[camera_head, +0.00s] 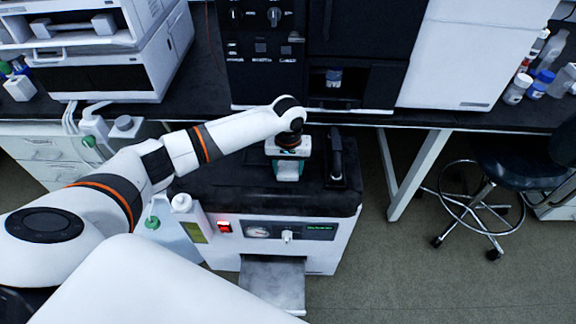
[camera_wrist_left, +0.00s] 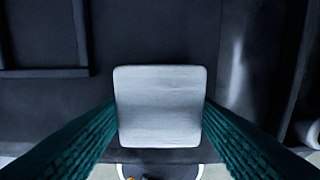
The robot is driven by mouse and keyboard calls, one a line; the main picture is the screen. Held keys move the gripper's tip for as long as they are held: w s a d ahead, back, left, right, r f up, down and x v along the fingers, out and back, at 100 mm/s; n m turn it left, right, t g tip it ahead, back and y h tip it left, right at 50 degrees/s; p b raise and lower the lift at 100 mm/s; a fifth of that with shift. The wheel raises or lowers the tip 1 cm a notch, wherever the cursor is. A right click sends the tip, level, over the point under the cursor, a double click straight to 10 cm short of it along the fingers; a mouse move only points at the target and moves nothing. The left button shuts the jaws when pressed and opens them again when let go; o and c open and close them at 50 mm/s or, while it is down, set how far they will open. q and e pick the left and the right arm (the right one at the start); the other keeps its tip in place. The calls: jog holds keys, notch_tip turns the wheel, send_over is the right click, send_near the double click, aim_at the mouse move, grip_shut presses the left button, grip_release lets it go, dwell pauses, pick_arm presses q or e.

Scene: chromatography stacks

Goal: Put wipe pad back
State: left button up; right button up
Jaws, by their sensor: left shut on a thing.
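The wipe pad (camera_wrist_left: 160,106) is a pale, rounded, nearly square block in the middle of the left wrist view. My left gripper (camera_head: 288,172) points down over the black top of the white machine in the head view. Its two teal ribbed fingers are shut on the wipe pad, one at each side, as the left wrist view (camera_wrist_left: 160,118) shows. My right gripper is in neither view.
The white machine's black top (camera_head: 235,188) is clear left of the gripper. The black instrument (camera_head: 262,60) stands behind on the bench. A bottle (camera_head: 182,215) stands at the machine's left. A stool (camera_head: 490,185) is at the right.

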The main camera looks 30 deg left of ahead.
aim_at(288, 170)
pick_arm(q)
jog(key=o, duration=0.9)
jog(key=shift+f, duration=0.1)
notch_tip(288, 170, up, 12)
jog(key=shift+r+p, duration=0.15)
jog(key=shift+p, duration=0.35)
